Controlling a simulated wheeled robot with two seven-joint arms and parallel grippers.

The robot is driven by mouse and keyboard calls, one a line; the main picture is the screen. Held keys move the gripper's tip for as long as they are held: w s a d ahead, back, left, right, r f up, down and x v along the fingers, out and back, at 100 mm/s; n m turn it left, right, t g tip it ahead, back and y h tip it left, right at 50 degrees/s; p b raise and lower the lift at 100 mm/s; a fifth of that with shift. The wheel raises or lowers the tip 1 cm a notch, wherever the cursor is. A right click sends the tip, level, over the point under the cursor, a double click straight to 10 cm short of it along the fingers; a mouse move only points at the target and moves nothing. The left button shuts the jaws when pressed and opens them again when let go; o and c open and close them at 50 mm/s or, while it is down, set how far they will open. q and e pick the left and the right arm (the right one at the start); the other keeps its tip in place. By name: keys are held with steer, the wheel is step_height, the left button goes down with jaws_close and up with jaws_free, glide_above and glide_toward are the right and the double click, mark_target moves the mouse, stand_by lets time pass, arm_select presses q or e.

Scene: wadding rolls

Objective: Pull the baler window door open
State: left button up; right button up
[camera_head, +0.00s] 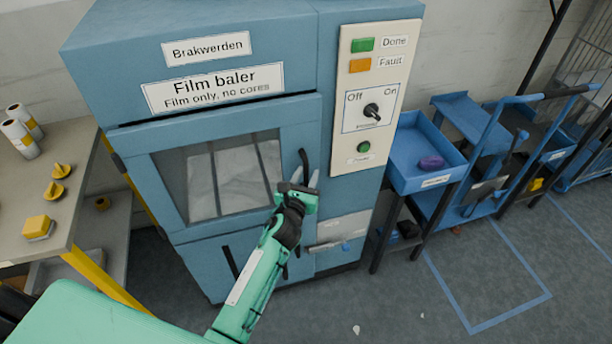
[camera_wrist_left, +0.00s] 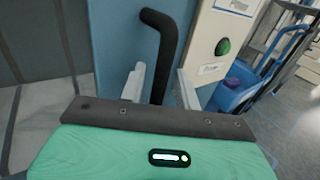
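The blue film baler has a window door (camera_head: 222,172) that looks shut, with pale film behind the glass and dark bars. A black handle (camera_head: 304,163) stands at the door's right edge; the left wrist view shows it as a bent bar (camera_wrist_left: 165,50). My left gripper (camera_head: 305,180) is at the lower part of the handle. In the left wrist view its two pale fingers (camera_wrist_left: 157,84) are apart, with the handle between them. A gap shows between the handle and the right finger. The handle's lower end is hidden behind the gripper body. My right gripper is not in view.
The control panel (camera_head: 368,134) with knob and buttons is right of the door. A table (camera_head: 70,150) with rolls and yellow knobs stands at left. A blue tray (camera_head: 422,160) and blue cart (camera_head: 490,190) stand at right. Floor in front is mostly clear.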

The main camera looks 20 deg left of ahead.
arm_select(q)
jaws_close()
